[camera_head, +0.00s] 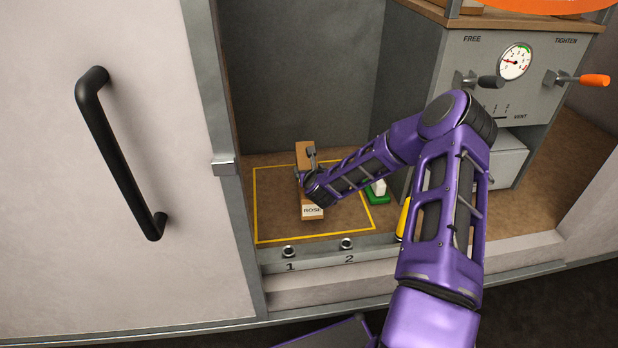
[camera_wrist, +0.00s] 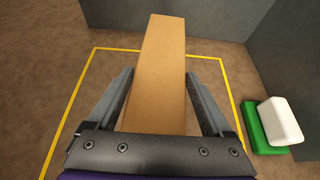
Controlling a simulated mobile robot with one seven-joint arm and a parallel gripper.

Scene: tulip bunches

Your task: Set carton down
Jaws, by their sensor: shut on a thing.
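The carton is a long narrow brown box (camera_head: 305,153) with a white label reading ROSE on its near end. It shows large between my fingers in the wrist view (camera_wrist: 163,62). In the head view it is inside the yellow outline (camera_head: 254,205) on the brown floor of the bay, partly hidden by my wrist. My gripper (camera_head: 313,160) has one finger on each side of the carton and is shut on it; its fingers also show in the wrist view (camera_wrist: 158,85). I cannot tell whether the carton's underside touches the floor.
A green and white block (camera_head: 377,193) lies just right of the yellow outline. A sill with knobs marked 1 and 2 (camera_head: 347,244) runs along the front. A grey cabinet with a gauge (camera_head: 515,62) stands right. A large door with a black handle (camera_head: 118,150) is left.

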